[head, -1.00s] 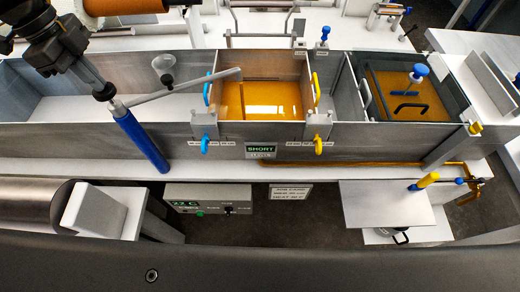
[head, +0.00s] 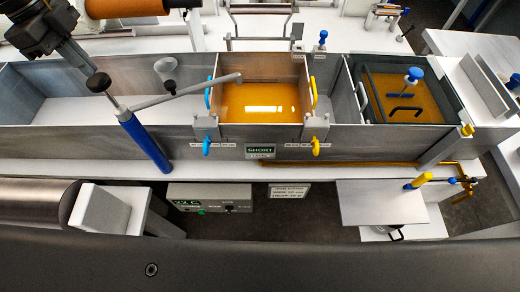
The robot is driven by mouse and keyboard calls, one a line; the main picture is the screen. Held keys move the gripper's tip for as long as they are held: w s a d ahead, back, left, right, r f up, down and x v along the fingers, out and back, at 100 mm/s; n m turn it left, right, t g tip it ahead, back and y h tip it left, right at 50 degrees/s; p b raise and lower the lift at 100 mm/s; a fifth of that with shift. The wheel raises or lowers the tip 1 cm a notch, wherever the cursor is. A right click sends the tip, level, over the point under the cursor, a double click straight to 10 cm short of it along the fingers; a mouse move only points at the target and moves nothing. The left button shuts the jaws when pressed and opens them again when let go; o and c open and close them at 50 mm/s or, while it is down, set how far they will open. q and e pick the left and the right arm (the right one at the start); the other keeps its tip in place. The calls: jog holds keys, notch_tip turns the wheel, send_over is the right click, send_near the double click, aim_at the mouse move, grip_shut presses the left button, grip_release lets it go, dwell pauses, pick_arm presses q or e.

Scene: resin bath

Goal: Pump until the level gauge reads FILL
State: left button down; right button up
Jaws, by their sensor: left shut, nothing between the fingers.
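The blue hand pump (head: 146,140) leans at the front of the trough, its grey spout (head: 185,93) reaching over the middle bath. Its black knob (head: 99,82) stands up on a short bare rod above the blue barrel. My left gripper (head: 91,71) is shut and empty, its tips at or just above the knob; I cannot tell whether they touch. Amber resin (head: 262,100) lies in the middle bath, and no stream falls from the spout. The level gauge (head: 262,149) on the front wall reads SHORT. My right gripper is not in view.
Blue (head: 207,147) and yellow (head: 316,147) handles flank the bath. A grey funnel (head: 166,72) stands left of it. The right tank (head: 410,95) holds amber liquid and a blue-knobbed part. A 22 C control box (head: 209,197) sits below the front ledge.

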pick_arm(q)
notch_tip(320, 180, up, 6)
jog(key=p, duration=0.3)
dwell(0.4)
